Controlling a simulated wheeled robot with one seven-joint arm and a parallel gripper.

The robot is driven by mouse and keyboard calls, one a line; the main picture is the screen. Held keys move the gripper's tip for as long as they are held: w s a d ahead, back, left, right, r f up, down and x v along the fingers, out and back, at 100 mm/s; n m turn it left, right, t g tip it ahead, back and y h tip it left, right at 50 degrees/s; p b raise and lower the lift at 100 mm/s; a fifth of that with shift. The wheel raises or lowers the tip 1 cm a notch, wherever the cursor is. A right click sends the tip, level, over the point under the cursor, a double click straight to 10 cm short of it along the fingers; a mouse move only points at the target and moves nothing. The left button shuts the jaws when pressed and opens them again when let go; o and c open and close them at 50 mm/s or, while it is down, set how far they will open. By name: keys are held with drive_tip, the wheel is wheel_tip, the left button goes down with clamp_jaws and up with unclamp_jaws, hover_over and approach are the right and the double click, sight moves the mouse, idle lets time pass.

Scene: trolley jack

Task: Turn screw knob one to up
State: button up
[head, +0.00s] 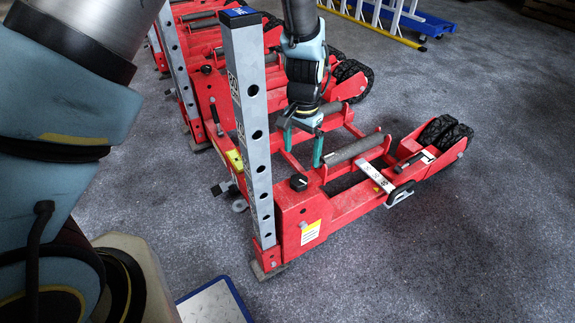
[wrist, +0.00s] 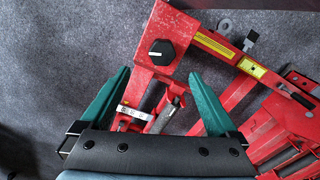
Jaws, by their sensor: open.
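A black screw knob (head: 299,182) with a white pointer line sits on top of the red trolley jack (head: 335,208), beside its upright grey post (head: 247,115). In the wrist view the knob (wrist: 161,52) lies just beyond my fingertips, roughly centred between them, with its white line pointing left. My gripper (head: 303,150) hangs above the jack, behind and slightly right of the knob in the head view. Its two green fingers are spread and empty in the wrist view (wrist: 159,74). They appear apart from the knob.
A grey roller (head: 355,148) and a white-topped handle (head: 376,178) lie to the right of the knob. A yellow level strip (wrist: 245,65) is on the jack. More red jacks stand behind, with another black knob (head: 206,69). The floor at right is clear.

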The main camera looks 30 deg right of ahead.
sight(299, 180)
drive_tip(key=f+b, duration=0.6)
drive_tip(key=f, duration=0.1)
drive_tip(key=f+b, duration=0.3)
drive_tip(key=f, duration=0.1)
drive_tip(key=shift+w+b, duration=0.25)
drive_tip(key=shift+b, duration=0.05)
drive_tip(key=c, duration=1.4)
drive_tip(key=shift+o, duration=0.2)
drive_tip(key=shift+r, duration=0.1)
drive_tip(key=shift+p, duration=0.35)
